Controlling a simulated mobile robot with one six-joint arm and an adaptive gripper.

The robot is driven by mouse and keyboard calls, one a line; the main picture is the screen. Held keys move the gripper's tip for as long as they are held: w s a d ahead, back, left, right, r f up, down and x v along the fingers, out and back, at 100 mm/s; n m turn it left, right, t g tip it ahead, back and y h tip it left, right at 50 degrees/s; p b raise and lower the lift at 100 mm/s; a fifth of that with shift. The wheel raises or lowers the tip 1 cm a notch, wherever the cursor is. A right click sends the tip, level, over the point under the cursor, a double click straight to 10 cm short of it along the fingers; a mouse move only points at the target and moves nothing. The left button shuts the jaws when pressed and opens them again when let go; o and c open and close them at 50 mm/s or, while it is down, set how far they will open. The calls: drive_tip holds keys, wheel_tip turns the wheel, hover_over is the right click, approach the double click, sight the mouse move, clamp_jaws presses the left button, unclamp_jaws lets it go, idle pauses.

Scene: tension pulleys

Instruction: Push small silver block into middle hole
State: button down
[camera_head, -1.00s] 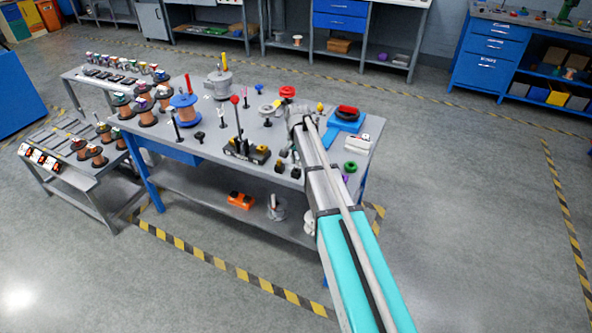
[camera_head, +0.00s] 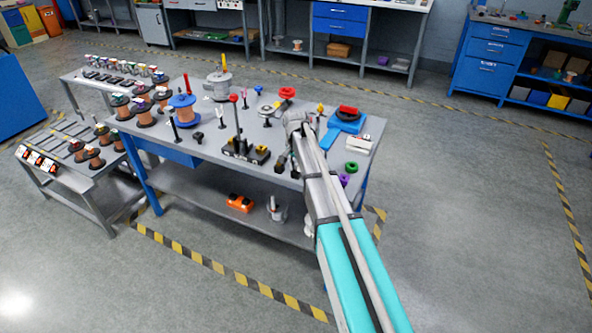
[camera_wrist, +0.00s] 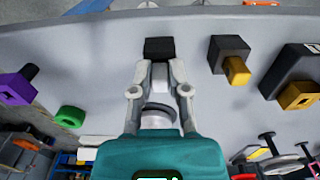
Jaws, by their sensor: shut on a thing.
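In the wrist view my gripper (camera_wrist: 160,78) is shut on a small silver block (camera_wrist: 159,76). A black piece (camera_wrist: 159,48) is just beyond the silver block; I cannot tell whether they are joined. In the head view my arm hides the fingers and the silver block. A black fixture (camera_wrist: 289,70) with a yellow block stands to the right in the wrist view, and shows left of my arm in the head view (camera_head: 238,152). I cannot make out the middle hole.
A black piece with a yellow block (camera_wrist: 228,58) is close to my gripper's right. A purple block (camera_wrist: 18,88) and a green ring (camera_wrist: 70,117) lie to the left. A blue device (camera_head: 348,122) stands on the grey table (camera_head: 205,150).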

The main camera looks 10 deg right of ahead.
sight(296, 164)
drive_tip(key=shift+f, duration=0.25)
drive_tip(key=c, duration=0.6)
unclamp_jaws()
drive_tip(key=shift+r, duration=0.1)
wheel_tip(296, 164, up, 14)
drive_tip(key=p, duration=1.3)
drive_tip(key=shift+w, duration=0.15)
idle(0.5)
drive_tip(key=s+n, duration=0.2)
drive_tip(key=s, duration=0.7)
drive_tip(key=s+n, duration=0.2)
drive_tip(key=s, duration=0.8)
drive_tip(key=s+n, duration=0.3)
drive_tip(key=s, duration=0.7)
drive_tip(key=shift+d, duration=0.15)
